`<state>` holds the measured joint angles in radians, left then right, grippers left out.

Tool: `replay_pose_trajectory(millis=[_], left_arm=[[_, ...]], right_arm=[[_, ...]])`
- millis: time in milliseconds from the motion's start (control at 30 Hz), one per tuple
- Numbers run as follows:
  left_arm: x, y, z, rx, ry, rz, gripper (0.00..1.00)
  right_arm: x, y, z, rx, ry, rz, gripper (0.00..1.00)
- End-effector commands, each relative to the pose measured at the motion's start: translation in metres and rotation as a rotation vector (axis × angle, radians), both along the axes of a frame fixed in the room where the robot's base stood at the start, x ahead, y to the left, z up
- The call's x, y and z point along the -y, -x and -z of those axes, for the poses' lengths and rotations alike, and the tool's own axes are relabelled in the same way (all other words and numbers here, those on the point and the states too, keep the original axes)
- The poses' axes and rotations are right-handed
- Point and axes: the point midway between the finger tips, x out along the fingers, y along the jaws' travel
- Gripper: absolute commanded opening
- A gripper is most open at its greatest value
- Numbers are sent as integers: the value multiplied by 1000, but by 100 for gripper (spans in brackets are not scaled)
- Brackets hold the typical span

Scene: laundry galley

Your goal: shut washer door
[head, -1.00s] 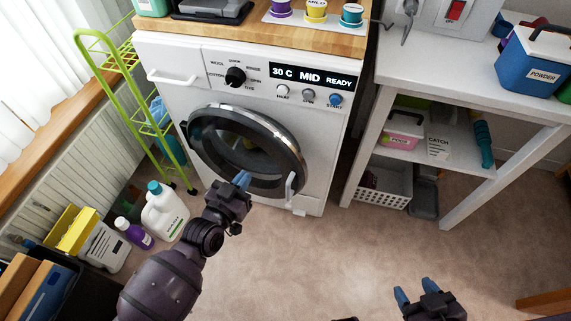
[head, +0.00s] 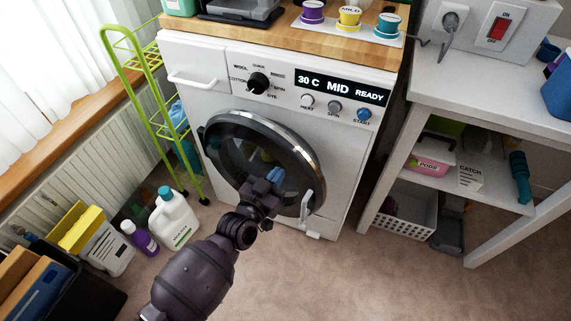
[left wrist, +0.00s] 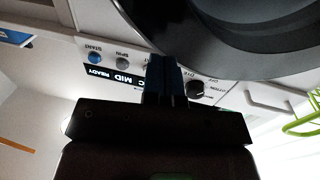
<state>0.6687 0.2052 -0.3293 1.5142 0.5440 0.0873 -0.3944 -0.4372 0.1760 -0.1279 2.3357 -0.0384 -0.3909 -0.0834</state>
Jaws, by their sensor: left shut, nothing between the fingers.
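The washer (head: 345,150) is white with a display reading "30 C MID READY". Its round door (head: 310,150) has dark glass, a black and chrome rim and a pale handle (head: 306,208) at the lower right. The rim looks to stand off the washer front; I cannot tell how wide any gap is. My left gripper (head: 275,177) is shut and empty, its blue fingertips in front of the lower door glass. I cannot tell whether they touch. In the left wrist view, the fingers (left wrist: 165,75) overlap the edge of the dark door (left wrist: 200,28). My right gripper is out of view.
A green rack (head: 160,128) stands left of the washer. A white detergent jug (head: 174,222) and a purple bottle (head: 139,238) stand on the floor at left. A white shelf table (head: 470,82) stands at right. The floor before the washer is clear at right.

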Motion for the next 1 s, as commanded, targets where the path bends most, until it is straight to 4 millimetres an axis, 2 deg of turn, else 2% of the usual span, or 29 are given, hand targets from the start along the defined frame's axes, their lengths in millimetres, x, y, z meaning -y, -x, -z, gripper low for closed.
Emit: replay_pose_trajectory(millis=[100, 300, 833, 1000], left_arm=[[8, -15, 4, -4, 1, -1, 0], [16, -31, 2, -3, 1, 0, 0], [19, -38, 0, 1, 0, -2, 0], [25, -48, -3, 4, 3, -32, 0]], right_arm=[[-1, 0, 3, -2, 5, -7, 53], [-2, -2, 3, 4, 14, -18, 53], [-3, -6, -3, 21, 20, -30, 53], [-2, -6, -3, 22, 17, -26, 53]])
